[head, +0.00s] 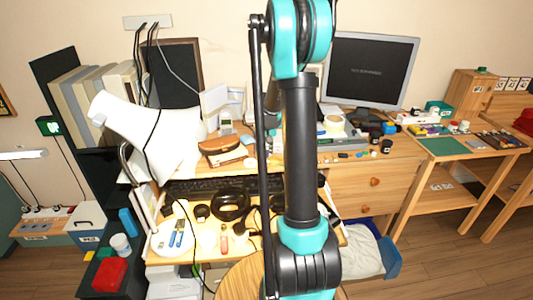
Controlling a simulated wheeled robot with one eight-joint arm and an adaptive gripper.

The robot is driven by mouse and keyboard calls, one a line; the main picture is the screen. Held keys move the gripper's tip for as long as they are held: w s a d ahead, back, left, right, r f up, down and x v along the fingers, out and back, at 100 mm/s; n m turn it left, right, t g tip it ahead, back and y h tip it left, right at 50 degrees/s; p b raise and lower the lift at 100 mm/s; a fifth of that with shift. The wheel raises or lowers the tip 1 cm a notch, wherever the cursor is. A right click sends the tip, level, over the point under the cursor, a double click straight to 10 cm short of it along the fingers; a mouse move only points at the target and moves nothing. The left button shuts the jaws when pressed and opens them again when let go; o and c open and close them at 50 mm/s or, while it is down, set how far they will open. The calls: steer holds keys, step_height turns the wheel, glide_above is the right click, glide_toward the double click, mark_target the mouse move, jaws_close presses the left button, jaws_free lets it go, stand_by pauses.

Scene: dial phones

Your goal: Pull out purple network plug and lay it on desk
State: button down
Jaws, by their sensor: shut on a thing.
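The desk (403,152) runs across the middle, with a lower pull-out shelf in front that is crowded with small items. I cannot make out a purple network plug in the head view. Dark cables hang from a white wall socket strip (148,21) at the upper left, and their plugs are too small to tell apart by colour. My arm, teal and black, stands upright in front of the desk and hides part of it. My gripper does not show; it is hidden behind the arm or outside the picture.
A white lamp (150,130) leans over the desk's left side. A monitor (371,70) stands at the back right. A keyboard (200,187) and black headphones (230,206) lie in front. A side table (450,147) stands at the right. The floor at the lower right is clear.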

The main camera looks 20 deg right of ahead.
mark_target(267, 151)
steer(key=shift+r, duration=1.5)
step_height(267, 151, up, 16)
steer(key=f, duration=1.3)
steer(key=w+f, duration=0.1)
steer(key=f, duration=0.5)
steer(key=shift+d+f, duration=0.2)
steer(key=shift+f, duration=0.2)
steer(key=shift+f, duration=0.1)
steer(key=c, duration=1.5)
jaws_free()
